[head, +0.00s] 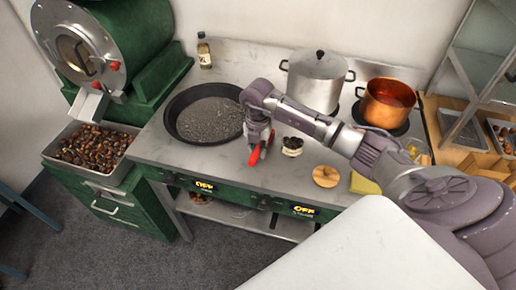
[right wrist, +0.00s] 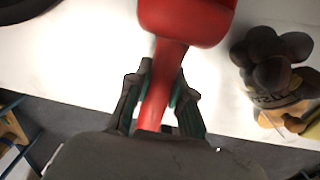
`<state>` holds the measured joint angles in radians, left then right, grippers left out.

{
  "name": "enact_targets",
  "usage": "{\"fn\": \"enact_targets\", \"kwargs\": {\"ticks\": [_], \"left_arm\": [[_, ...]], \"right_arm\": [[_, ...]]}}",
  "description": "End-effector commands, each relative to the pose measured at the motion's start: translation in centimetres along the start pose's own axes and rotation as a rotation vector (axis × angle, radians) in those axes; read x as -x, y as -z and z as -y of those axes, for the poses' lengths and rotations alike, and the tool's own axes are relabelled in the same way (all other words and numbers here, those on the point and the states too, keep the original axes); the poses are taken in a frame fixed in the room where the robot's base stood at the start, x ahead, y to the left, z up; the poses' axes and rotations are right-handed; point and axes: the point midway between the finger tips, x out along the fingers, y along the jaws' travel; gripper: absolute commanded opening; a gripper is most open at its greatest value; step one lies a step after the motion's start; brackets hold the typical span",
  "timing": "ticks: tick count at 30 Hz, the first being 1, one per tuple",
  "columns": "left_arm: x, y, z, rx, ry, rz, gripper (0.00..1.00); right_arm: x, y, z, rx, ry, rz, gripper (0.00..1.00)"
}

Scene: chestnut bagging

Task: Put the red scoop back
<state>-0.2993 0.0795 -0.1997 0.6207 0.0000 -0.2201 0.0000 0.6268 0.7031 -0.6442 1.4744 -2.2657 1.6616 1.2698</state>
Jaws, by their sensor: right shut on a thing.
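The red scoop (head: 256,154) is in my right gripper (head: 263,140), over the steel counter in the head view. In the right wrist view my right gripper (right wrist: 158,100) is shut on the handle of the red scoop (right wrist: 185,22), and the scoop's head points away from the wrist. The top of the scoop's head is cut off by the picture's edge. Whether the scoop touches the counter I cannot tell. My left gripper is in neither view.
A paper bag of chestnuts (head: 292,146) stands just right of the scoop; it also shows in the right wrist view (right wrist: 272,65). A black pan (head: 176,131) is to the left.

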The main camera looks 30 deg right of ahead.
Motion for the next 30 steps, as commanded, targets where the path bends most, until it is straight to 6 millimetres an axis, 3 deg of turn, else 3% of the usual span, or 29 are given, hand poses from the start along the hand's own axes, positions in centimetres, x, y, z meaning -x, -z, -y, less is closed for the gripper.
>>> {"fn": "enact_targets", "kwargs": {"ticks": [21,22,24,27,30], "left_arm": [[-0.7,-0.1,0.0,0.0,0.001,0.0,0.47],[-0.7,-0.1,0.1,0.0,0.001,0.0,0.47],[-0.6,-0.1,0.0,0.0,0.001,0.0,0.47],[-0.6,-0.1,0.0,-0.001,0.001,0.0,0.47],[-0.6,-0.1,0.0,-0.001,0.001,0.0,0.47]], "right_arm": [[-1.0,0.0,0.0,0.0,0.0,0.0,0.0],[-0.9,0.0,0.0,0.0,0.0,0.0,0.26],[-0.9,0.0,0.0,0.0,0.0,0.0,0.38],[-0.9,0.0,0.0,0.0,0.0,0.0,0.5],[-0.9,0.0,0.0,0.0,0.0,0.0,0.5]]}}
